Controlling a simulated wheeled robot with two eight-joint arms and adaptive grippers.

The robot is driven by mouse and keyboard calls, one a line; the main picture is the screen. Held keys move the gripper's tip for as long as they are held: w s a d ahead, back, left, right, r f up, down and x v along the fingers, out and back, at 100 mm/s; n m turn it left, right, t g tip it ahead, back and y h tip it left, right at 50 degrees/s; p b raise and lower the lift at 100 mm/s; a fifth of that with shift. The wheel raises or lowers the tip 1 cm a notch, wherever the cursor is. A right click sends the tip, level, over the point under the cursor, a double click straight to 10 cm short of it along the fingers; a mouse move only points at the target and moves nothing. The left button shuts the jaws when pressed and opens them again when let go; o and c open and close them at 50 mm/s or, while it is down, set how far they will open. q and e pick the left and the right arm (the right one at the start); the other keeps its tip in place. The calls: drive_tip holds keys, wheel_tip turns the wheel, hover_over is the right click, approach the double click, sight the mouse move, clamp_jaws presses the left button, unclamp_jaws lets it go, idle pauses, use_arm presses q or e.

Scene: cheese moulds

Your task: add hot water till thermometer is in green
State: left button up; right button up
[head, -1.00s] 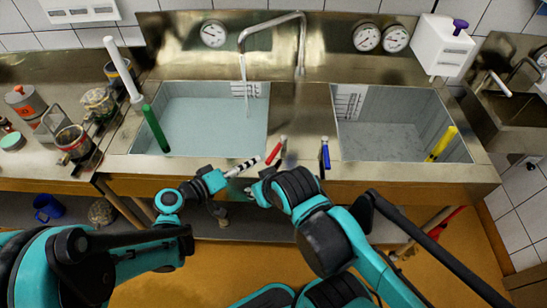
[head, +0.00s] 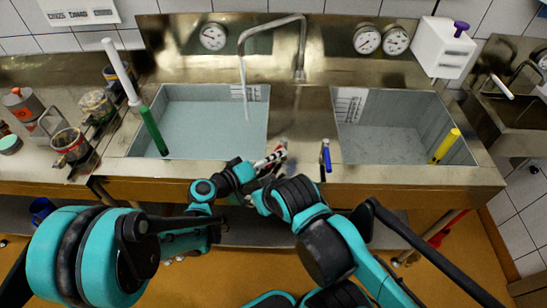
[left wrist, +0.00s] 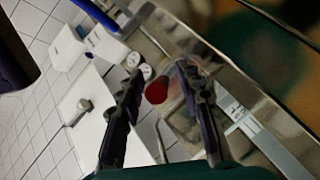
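The red lever handle (head: 281,147) stands on the front ledge between the basins, partly covered by my left gripper (head: 272,160). In the left wrist view the open fingers of my left gripper (left wrist: 163,108) are apart, with the red handle (left wrist: 157,92) showing between them; contact cannot be told. The blue lever handle (head: 326,157) stands to the right. The tap (head: 272,27) runs a thin stream into the left basin (head: 200,110), which holds water. A round dial (head: 213,37) hangs behind it; its reading is too small to tell. My right gripper's fingers cannot be made out.
The right basin (head: 385,130) looks empty, with a yellow rod (head: 445,146) at its right. A green rod (head: 154,131) leans at the left basin. Two more dials (head: 367,39) (head: 396,40) and a white box (head: 443,46) are at the back. Jars (head: 71,145) crowd the left counter.

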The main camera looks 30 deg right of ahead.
use_arm(q)
clamp_jaws()
drive_tip(key=shift+w+a+m+g, duration=0.2)
drive_tip(key=shift+w+m+g, duration=0.1)
drive_tip(key=shift+m+g, duration=0.3)
unclamp_jaws()
drive_tip(key=v, duration=1.2)
